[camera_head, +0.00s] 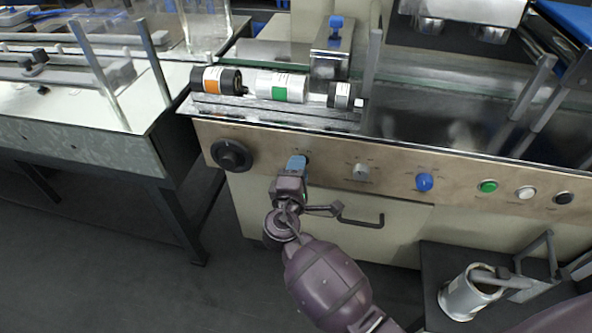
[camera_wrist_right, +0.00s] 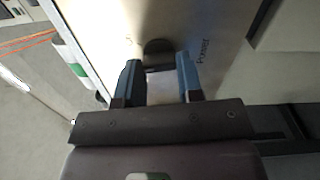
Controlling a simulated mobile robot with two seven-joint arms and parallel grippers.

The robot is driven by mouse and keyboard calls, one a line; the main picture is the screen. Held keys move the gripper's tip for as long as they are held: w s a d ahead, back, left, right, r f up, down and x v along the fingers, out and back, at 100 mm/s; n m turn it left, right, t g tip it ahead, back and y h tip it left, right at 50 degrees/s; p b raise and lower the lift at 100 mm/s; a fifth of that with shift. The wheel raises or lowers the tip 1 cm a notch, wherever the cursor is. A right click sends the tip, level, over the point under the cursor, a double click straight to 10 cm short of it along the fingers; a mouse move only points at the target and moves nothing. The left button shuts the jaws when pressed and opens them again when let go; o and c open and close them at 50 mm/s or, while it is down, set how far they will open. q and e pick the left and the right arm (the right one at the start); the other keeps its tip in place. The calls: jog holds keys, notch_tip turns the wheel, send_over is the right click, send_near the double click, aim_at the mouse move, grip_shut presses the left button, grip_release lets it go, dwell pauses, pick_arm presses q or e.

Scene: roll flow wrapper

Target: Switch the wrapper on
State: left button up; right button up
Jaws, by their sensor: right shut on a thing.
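The wrapper's tan front panel (camera_head: 395,180) crosses the middle of the head view. My right gripper (camera_head: 296,164) reaches up to it from below, between the large black knob and the small grey switch. In the right wrist view, the blue-tipped fingers of the right gripper (camera_wrist_right: 158,74) stand either side of a dark power knob (camera_wrist_right: 158,47), with the word "Power" printed beside it. The gripper is shut on this knob. In the head view the knob is mostly hidden behind the fingers. My left gripper is not in view.
A large black knob (camera_head: 231,155) is left of my gripper. A grey switch (camera_head: 360,172), a blue knob (camera_head: 424,182), and green (camera_head: 488,186), white (camera_head: 525,193) and black (camera_head: 564,198) buttons are to the right. A door handle (camera_head: 362,222) is below.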

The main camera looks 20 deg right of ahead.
pick_arm(q)
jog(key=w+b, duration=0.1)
jog(key=b, duration=0.1)
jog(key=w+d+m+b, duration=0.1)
jog(key=b, duration=0.1)
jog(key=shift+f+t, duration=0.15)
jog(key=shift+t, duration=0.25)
pick_arm(e)
jog(key=m, duration=0.7)
jog(key=shift+m, duration=0.4)
jog(key=o, duration=0.9)
jog(key=shift+o, duration=0.2)
